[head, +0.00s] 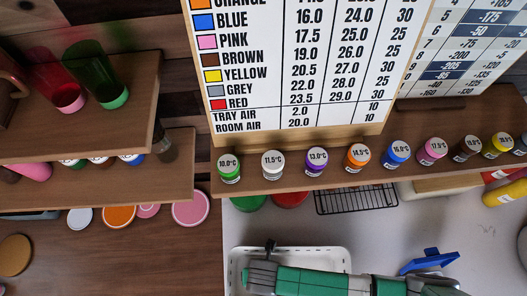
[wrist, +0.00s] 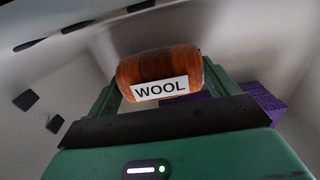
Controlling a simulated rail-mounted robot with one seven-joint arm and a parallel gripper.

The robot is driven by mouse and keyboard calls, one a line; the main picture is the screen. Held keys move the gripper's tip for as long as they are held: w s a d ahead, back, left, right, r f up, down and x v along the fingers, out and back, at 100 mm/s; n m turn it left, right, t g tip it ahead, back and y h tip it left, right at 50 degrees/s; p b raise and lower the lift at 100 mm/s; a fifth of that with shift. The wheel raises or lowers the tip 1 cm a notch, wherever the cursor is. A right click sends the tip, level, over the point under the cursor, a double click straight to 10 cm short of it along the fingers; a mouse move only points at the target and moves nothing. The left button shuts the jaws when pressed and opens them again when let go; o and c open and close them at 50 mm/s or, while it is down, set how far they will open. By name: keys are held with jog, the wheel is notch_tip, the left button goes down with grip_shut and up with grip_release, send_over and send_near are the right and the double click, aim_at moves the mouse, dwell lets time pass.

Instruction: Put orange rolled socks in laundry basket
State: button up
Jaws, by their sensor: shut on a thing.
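The orange rolled socks (wrist: 158,64) show in the wrist view as a striped orange-brown roll with a white "WOOL" label. My gripper (wrist: 160,92) is shut on the roll, with a green finger at each side. Around them are pale walls with dark slots, which look like the inside of the laundry basket (wrist: 255,45). In the head view a white slotted basket (head: 235,254) stands at the bottom, with my green arm across it. The socks are hidden in the head view. I cannot tell whether the roll touches the basket floor.
A purple thing (wrist: 264,100) lies behind my gripper in the wrist view. In the head view, a shelf (head: 330,172) with several small labelled jars runs above the basket.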

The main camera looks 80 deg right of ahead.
jog(key=o, duration=0.8)
notch_tip(320, 180, up, 12)
jog(key=shift+r+p, duration=0.1)
jog(key=shift+p, duration=0.2)
jog(key=shift+w, duration=0.1)
